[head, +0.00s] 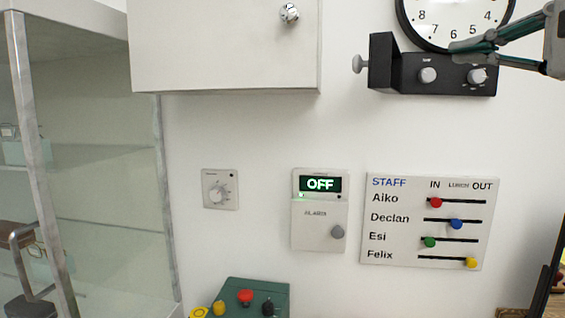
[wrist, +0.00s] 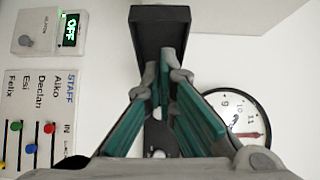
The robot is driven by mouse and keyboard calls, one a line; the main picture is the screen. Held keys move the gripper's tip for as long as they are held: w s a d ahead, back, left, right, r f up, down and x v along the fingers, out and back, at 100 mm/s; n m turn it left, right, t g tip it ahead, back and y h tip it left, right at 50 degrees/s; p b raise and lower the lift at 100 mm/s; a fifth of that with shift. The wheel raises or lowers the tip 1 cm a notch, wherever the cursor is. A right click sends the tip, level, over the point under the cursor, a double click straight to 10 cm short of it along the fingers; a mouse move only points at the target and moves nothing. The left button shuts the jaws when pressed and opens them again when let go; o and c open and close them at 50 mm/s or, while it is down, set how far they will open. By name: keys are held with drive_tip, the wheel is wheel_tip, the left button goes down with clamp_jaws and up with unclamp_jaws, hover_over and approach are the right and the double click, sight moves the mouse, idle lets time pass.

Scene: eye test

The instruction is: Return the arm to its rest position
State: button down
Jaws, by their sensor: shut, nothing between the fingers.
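My gripper (head: 456,48) is at the upper right of the head view, its arm reaching in from the right edge. Its green-padded fingers are in front of the lower part of the clock (head: 440,18) and the top of a black box with knobs (head: 400,76). In the wrist view my gripper (wrist: 165,72) points toward the black box (wrist: 160,25), with its fingertips close together and nothing held. I cannot tell whether the fingertips touch the box. Most of my arm is out of view.
A white cabinet (head: 220,50) juts out at the upper left of the box. The alarm panel (head: 315,225) reads OFF, beside the staff board (head: 400,255) and a dial (head: 220,189). A glass case (head: 32,130) stands left; a green button box (head: 255,290) is below.

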drive_tip(key=s+a+f+n+g+h, duration=0.1)
drive_tip(key=s+a+f+n+g, duration=0.15)
drive_tip(key=f, duration=0.45)
drive_tip(key=s+a+f+n+g+h, duration=0.1)
drive_tip(key=s+a+f+g, duration=0.2)
drive_tip(key=f, duration=0.4)
drive_tip(key=s+a+f+n+g+h, duration=0.1)
drive_tip(key=a+f+n+g, duration=0.1)
drive_tip(key=a+f, duration=0.45)
drive_tip(key=s+d+f+n+g+h, duration=0.1)
drive_tip(key=s+d+f+n+h, duration=0.1)
drive_tip(key=f, duration=0.5)
drive_tip(key=s+d+f+n+g+h, duration=0.2)
drive_tip(key=s+f+n+h, duration=0.2)
drive_tip(key=s+f, duration=0.2)
wheel_tip(320, 180, down, 2)
drive_tip(key=shift+s+d+f, duration=0.1)
drive_tip(key=shift+s+d, duration=0.25)
drive_tip(key=shift+s, duration=0.05)
